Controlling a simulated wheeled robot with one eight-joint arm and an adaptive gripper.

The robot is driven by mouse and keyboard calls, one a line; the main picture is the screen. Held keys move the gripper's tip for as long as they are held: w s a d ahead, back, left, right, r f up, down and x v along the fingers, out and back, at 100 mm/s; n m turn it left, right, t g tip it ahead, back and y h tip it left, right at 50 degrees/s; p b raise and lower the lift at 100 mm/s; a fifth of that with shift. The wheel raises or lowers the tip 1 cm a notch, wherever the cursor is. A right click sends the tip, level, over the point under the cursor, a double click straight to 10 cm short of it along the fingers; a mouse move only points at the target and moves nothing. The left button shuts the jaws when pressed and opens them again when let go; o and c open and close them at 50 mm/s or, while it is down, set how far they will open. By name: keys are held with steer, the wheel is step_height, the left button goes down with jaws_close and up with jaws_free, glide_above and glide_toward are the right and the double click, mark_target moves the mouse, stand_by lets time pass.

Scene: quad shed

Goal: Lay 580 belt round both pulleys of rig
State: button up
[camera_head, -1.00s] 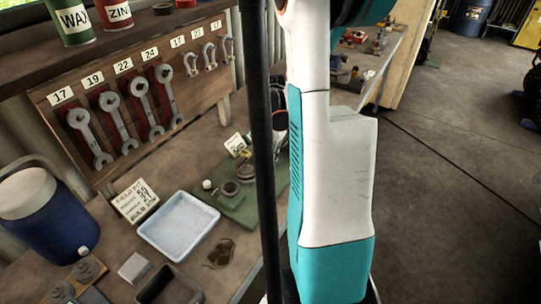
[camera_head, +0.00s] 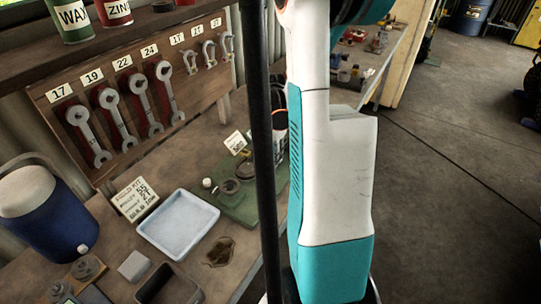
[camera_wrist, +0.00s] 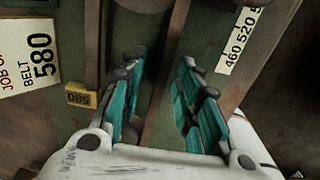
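My gripper (camera_wrist: 160,68) shows in the wrist view with its two teal fingers apart, over a green surface (camera_wrist: 200,30). I see nothing clearly held between them. A white job card reading "BELT 580" (camera_wrist: 30,55) is at the left. A small yellow tag (camera_wrist: 80,97) with an upside-down 580 is just left of the fingers. In the head view, a green board (camera_head: 240,207) with dark round parts (camera_head: 230,187) and a small white card (camera_head: 236,142) stands on the bench, partly hidden by my arm. I cannot make out the belt or both pulleys clearly.
A strip label with "460 520" (camera_wrist: 239,40) is at upper right in the wrist view. On the bench are a pale blue tray (camera_head: 178,224), a blue cooler (camera_head: 45,215) and a field kit card (camera_head: 135,200). Wrenches (camera_head: 88,135) hang behind.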

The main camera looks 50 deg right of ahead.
step_height(320, 180, up, 12)
stand_by(0.6)
steer(key=shift+w, duration=0.1)
